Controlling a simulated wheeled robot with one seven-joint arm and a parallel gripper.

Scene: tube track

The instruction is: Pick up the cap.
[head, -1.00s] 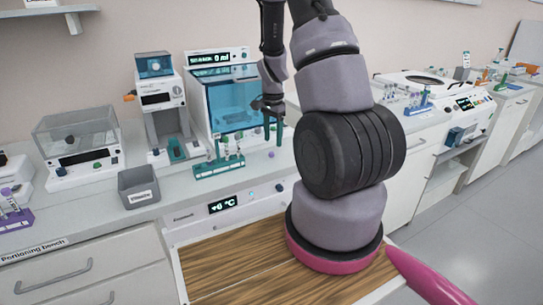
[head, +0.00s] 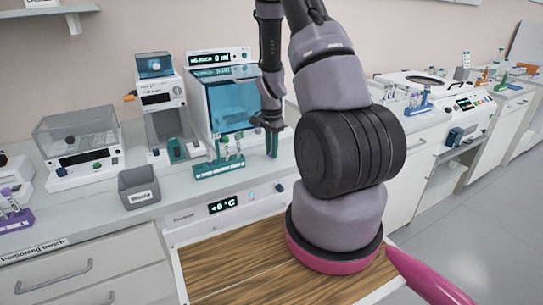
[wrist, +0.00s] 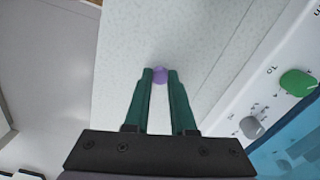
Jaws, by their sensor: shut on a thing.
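The cap (wrist: 160,75) is small, round and purple, and shows in the wrist view between the tips of my green fingers. My gripper (wrist: 160,80) is shut on it, with one finger on each side. The pale bench top (wrist: 135,45) lies beneath; I cannot tell whether the cap still touches it. In the head view my gripper (head: 272,150) points straight down at the bench top, right of the teal tube rack (head: 219,167). The cap cannot be made out there, as the fingers hide it.
A machine with a blue window (head: 232,100) stands behind the rack. A grey bin (head: 138,187) and a clear-lidded device (head: 80,145) stand to the left. A white centrifuge-like machine (head: 435,88) is on the right bench. The bench's front edge runs close to my gripper.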

